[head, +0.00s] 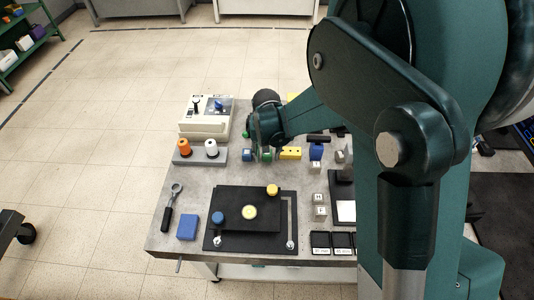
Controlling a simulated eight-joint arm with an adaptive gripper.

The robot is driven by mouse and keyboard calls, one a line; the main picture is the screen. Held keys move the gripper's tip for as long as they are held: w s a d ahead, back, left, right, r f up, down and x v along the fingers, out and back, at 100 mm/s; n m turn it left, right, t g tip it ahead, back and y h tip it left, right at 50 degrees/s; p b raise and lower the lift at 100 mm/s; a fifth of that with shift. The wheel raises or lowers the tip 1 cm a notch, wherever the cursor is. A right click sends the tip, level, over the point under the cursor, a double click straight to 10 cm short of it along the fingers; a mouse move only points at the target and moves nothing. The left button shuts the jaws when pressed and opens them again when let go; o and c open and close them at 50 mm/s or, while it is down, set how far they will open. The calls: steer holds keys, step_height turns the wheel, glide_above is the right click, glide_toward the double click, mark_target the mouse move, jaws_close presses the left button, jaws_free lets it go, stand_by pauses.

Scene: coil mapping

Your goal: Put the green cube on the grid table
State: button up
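My gripper (259,146) is over the back middle of the grey table (160,235), pointing down. My dark green wrist covers most of it, so its fingers are not clear. A small green piece (266,155) shows right at the gripper's lower end. It is too small to tell whether it is the green cube, or whether it is held. A small blue piece (248,154) is just left of it. I cannot make out a grid surface; my arm hides the table's right side.
A black board (228,198) with blue, pale yellow and yellow round pieces lies in front. A grey holder (197,155) with orange and white spools and a white machine (205,125) stand left. A yellow block (291,153) and a blue block (316,152) sit right of the gripper.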

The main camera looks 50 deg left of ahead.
mark_target(267, 155)
steer(key=shift+r, duration=0.2)
step_height(267, 155, up, 12)
steer(key=s+d+p, duration=0.1)
stand_by(0.8)
steer(key=shift+f, duration=0.1)
stand_by(0.5)
